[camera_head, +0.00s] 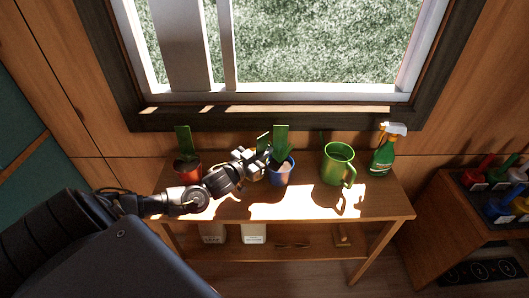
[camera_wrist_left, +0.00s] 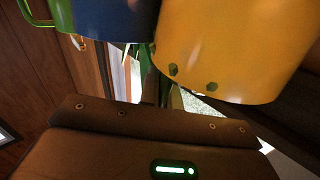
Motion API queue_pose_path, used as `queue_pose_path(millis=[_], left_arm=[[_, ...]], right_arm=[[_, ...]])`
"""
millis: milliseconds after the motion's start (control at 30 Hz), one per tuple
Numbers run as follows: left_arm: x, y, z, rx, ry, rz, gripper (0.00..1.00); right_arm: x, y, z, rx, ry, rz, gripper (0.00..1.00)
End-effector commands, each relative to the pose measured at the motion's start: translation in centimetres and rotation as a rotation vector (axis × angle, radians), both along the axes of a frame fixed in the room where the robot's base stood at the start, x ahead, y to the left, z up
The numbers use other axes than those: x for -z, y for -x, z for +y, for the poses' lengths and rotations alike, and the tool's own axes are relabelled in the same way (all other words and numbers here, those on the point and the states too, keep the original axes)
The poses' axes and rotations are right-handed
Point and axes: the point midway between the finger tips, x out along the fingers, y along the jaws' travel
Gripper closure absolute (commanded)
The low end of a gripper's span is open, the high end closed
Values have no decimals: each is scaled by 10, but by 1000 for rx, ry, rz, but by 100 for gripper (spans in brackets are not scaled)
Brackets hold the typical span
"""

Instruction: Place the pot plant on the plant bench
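The plant bench (camera_head: 300,208) is a wooden table under the window. My left gripper (camera_head: 256,162) is over its top, just left of a pot plant in a blue pot (camera_head: 281,176). A yellow pot (camera_wrist_left: 235,45) fills the upper right of the left wrist view, very close to the gripper; in the head view the gripper mostly hides it. The blue pot (camera_wrist_left: 112,18) also shows beside it. The fingers are too hidden to tell whether they are closed on the yellow pot. A plant in a red pot (camera_head: 186,173) stands at the bench's left end. My right gripper is not seen.
A green jug (camera_head: 337,165) and a green spray bottle (camera_head: 384,155) stand on the bench's right side. Two pale containers (camera_head: 253,233) sit on the lower shelf. A wooden cabinet (camera_head: 440,218) with colourful items stands right. The bench's front right top is clear.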

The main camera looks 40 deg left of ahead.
Motion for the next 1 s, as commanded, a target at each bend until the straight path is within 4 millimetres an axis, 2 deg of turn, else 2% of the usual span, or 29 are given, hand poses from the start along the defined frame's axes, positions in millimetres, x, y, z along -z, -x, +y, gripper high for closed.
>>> queue_pose_path(millis=[400,600,900,1000], left_arm=[[6,0,0,-1,1,-4,100],[7,0,0,0,0,-2,74],[4,0,0,0,-1,-2,74],[7,8,1,1,0,1,74]], right_arm=[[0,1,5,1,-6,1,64],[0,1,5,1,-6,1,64],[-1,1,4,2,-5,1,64],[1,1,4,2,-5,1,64]])
